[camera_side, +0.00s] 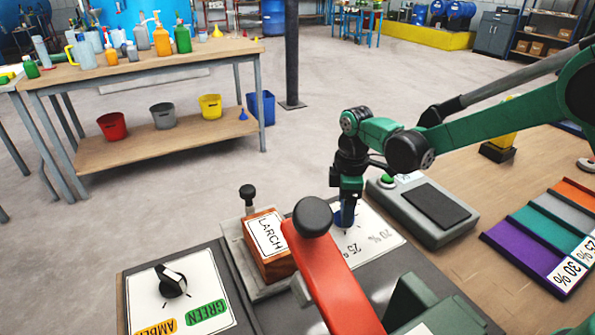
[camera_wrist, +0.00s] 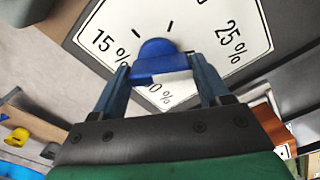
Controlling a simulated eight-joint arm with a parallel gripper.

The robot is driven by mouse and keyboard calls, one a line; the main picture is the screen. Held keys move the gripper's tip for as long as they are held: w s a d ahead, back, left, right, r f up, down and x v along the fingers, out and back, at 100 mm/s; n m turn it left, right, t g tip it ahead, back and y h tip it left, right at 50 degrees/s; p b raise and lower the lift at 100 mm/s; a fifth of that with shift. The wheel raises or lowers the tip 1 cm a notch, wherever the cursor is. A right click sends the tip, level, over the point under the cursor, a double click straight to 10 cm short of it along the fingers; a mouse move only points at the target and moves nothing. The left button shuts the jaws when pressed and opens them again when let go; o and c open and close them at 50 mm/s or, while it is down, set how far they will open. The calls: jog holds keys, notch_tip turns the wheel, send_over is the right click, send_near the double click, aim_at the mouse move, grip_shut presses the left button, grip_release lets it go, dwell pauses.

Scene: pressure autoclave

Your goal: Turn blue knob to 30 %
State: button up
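The blue knob (camera_wrist: 155,60) sits on a white dial plate (camera_wrist: 120,22) in the wrist view. My gripper (camera_wrist: 160,68) has one finger on each side of it, with no clear gap at the fingertips. The plate shows 15 % at the left and 25 % at the right; a label below the knob is partly covered, its first digit hidden. Short black tick marks show above the knob. The knob's pointer cannot be made out. In the side view my gripper (camera_side: 346,200) comes down onto the knob (camera_side: 344,216), which is mostly hidden.
A red lever with a black ball (camera_side: 313,216) rises in front of the plate. Left of it are a wooden LARCH block (camera_side: 268,245) and a black selector knob (camera_side: 172,281). A grey box with a green button (camera_side: 387,181) stands close behind at the right. Coloured strips (camera_side: 550,225) lie farther right.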

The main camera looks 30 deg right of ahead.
jog(key=c, duration=0.6)
jog(key=shift+m, duration=0.3)
jog(key=m, duration=0.5)
jog(key=shift+m, duration=0.3)
jog(key=m, duration=0.5)
jog(key=shift+m, duration=0.4)
jog(key=o, duration=1.3)
jog(key=shift+c, duration=0.2)
jog(key=shift+r, duration=2.85)
